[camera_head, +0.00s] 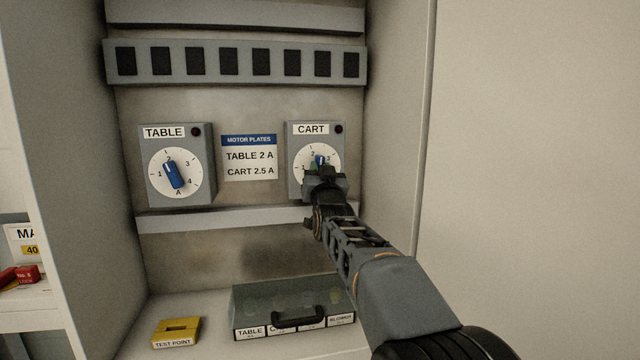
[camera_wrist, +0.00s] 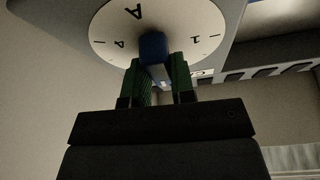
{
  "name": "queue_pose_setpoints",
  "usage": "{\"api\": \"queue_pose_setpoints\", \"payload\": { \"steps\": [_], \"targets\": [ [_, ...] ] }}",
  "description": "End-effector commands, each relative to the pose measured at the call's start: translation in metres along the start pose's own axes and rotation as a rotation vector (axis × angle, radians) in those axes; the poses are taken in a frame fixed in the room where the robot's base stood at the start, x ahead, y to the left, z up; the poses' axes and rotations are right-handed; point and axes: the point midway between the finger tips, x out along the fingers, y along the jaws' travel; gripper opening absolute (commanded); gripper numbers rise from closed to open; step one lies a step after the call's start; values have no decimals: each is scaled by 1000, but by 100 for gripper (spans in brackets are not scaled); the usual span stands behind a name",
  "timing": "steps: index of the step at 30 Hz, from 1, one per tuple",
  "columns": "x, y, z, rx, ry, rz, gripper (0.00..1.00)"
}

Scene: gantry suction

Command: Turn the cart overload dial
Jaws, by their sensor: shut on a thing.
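The cart overload dial (camera_head: 301,178) is a white disc with numbers on a grey box labelled CART, at the right of the cabinet. Its blue knob (camera_head: 319,160) shows just above my gripper (camera_head: 321,168), which covers the lower part of the dial. In the wrist view the dial face (camera_wrist: 103,35) appears upside down. My gripper's green fingers (camera_wrist: 161,82) are shut on the blue knob (camera_wrist: 154,47), one on each side. A plate (camera_head: 249,158) between the dials reads TABLE 2 A and CART 2.5 A. The exact knob setting is hard to read.
The TABLE dial (camera_head: 176,172) has a blue knob pointing near 2. A ledge (camera_head: 170,222) runs below both dials. A clear-lidded box (camera_head: 292,308) with a black handle and a yellow test point block (camera_head: 176,332) sit on the cabinet floor. The cabinet's right wall (camera_head: 398,120) is close to my arm.

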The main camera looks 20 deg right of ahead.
Motion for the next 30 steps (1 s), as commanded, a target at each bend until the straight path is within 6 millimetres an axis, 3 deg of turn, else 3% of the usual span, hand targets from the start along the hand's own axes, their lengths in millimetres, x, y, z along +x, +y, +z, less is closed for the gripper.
{"api": "queue_pose_setpoints", "payload": {
  "steps": [12, 29, 30],
  "targets": [
    [0, -1, 1, 150, -2, 62, 0],
    [0, -1, 0, 168, -1, 70, 0],
    [0, -1, 0, 168, -1, 70, 27]
  ]
}}
